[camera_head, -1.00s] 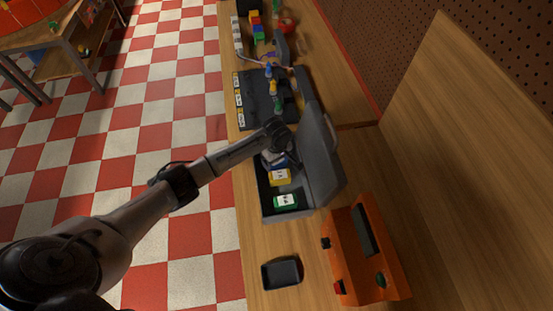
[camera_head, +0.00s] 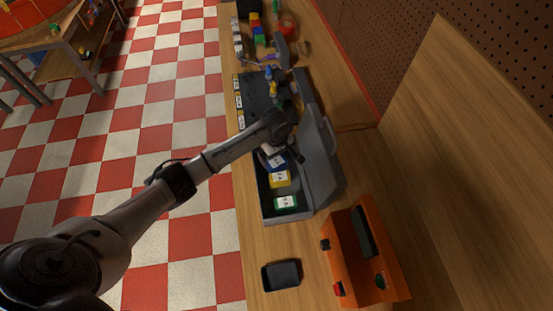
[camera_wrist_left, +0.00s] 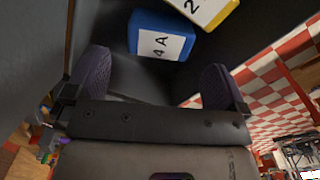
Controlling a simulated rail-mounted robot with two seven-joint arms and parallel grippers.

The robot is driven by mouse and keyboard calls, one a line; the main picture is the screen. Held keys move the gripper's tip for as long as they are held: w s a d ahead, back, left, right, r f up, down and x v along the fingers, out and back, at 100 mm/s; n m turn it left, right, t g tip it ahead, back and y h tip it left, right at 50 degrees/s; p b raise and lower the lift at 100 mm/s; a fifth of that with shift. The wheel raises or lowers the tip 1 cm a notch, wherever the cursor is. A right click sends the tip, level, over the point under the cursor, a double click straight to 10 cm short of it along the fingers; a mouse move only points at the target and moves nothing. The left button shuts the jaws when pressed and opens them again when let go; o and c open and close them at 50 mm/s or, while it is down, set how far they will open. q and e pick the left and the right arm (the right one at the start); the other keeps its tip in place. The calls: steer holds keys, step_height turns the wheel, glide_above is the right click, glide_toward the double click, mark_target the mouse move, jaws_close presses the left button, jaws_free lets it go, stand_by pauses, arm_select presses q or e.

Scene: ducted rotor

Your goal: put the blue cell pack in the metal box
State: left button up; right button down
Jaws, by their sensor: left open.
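The metal box (camera_head: 268,213) is a grey case with its lid (camera_head: 325,165) standing open on the right, on the workbench. The blue cell pack (camera_head: 275,161) lies inside it, beyond a yellow pack (camera_head: 280,179) and a green pack (camera_head: 285,202). My left gripper (camera_head: 293,153) is over the far part of the box, close to the blue pack. In the left wrist view the blue cell pack (camera_wrist_left: 160,37), with a white label, sits just beyond my open, empty left gripper (camera_wrist_left: 155,85). The yellow pack (camera_wrist_left: 212,10) is beside it. My right gripper is not seen.
A small black tray (camera_head: 281,275) lies on the near bench. An orange housing (camera_head: 365,250) stands right of it. A dark mat (camera_head: 257,100) with small parts is beyond the box. Coloured blocks (camera_head: 257,30) stand at the far end.

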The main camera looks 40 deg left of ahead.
mark_target(277, 162)
arm_select(q)
step_height(277, 162, up, 7)
stand_by(0.3)
steer(key=shift+c, duration=0.5)
stand_by(0.9)
